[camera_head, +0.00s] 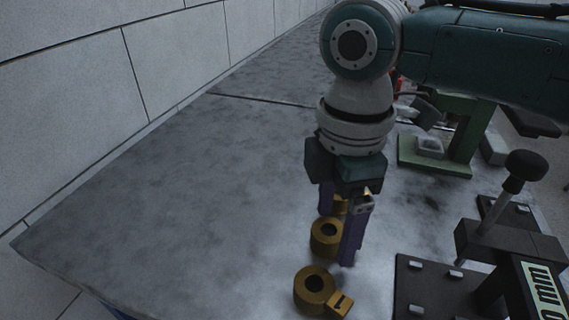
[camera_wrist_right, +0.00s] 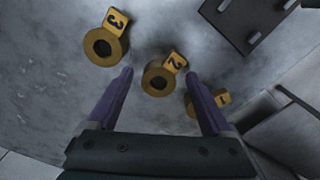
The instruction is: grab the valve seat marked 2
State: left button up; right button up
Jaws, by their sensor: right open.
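The valve seat marked 2 (camera_wrist_right: 154,84) is a brass ring with a square numbered tab, lying between and just beyond my open fingertips in the right wrist view. In the head view it appears to be the middle ring (camera_head: 317,240), partly hidden by a finger. My right gripper (camera_head: 337,238) points down over the row, open and empty; it also shows in the wrist view (camera_wrist_right: 158,73). The valve seat marked 1 (camera_head: 307,291) is nearest in the head view. The valve seat marked 3 (camera_wrist_right: 101,46) is mostly hidden behind the gripper in the head view. My left gripper is not in view.
The grey table (camera_head: 170,200) is bare left of the rings, with a wall behind it. A dark fixture with a black-knobbed lever (camera_head: 515,170) stands at the right. A green stand (camera_head: 465,140) is further back. In the wrist view, the right finger is close to valve seat 1 (camera_wrist_right: 221,99).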

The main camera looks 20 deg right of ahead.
jog(key=shift+f, duration=0.1)
jog(key=shift+c, duration=0.2)
grip_shut()
dwell(0.5)
